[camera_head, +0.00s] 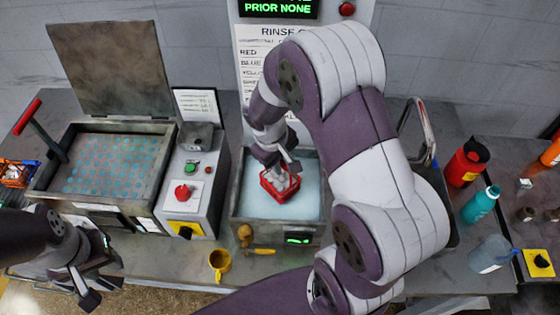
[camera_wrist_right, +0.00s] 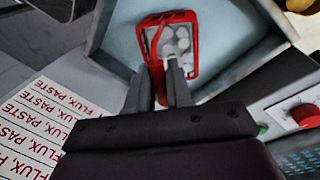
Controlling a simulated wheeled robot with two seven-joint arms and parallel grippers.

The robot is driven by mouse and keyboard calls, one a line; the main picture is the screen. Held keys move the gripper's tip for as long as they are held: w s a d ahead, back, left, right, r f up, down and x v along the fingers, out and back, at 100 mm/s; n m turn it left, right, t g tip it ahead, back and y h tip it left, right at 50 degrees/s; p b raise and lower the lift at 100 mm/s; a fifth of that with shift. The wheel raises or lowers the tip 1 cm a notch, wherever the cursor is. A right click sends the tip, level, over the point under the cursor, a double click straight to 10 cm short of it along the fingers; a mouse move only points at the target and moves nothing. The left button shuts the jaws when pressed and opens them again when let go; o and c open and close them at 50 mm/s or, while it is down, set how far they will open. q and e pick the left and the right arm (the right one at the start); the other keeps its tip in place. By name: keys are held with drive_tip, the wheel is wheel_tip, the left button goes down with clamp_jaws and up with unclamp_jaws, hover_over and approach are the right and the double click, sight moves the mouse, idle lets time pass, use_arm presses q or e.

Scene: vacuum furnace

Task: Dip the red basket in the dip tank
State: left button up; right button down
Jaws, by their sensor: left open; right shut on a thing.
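The red basket (camera_head: 279,185) holds several pale round pieces and is over or in the dip tank (camera_head: 235,205), a grey-walled tank with pale blue liquid. My right gripper (camera_head: 283,165) is shut on the red basket's handle from above. In the right wrist view the basket (camera_wrist_right: 193,50) hangs beyond the fingertips of my right gripper (camera_wrist_right: 170,85), inside the outline of the tank's walls (camera_wrist_right: 100,38). I cannot tell how deep the basket sits in the liquid. My left gripper (camera_head: 98,290) is open and empty at the bench's front left.
A control box (camera_head: 190,195) with a red knob stands left of the tank. Further left is an open-lidded tank (camera_head: 105,165) with a perforated plate. A yellow mug (camera_head: 220,262) sits at the front. Bottles, including a teal one (camera_head: 480,205), stand at the right.

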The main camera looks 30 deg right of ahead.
wheel_tip(320, 180, up, 6)
drive_tip(key=p, duration=0.5)
drive_tip(key=shift+r, duration=0.25)
drive_tip(key=shift+f, duration=0.1)
idle(0.8)
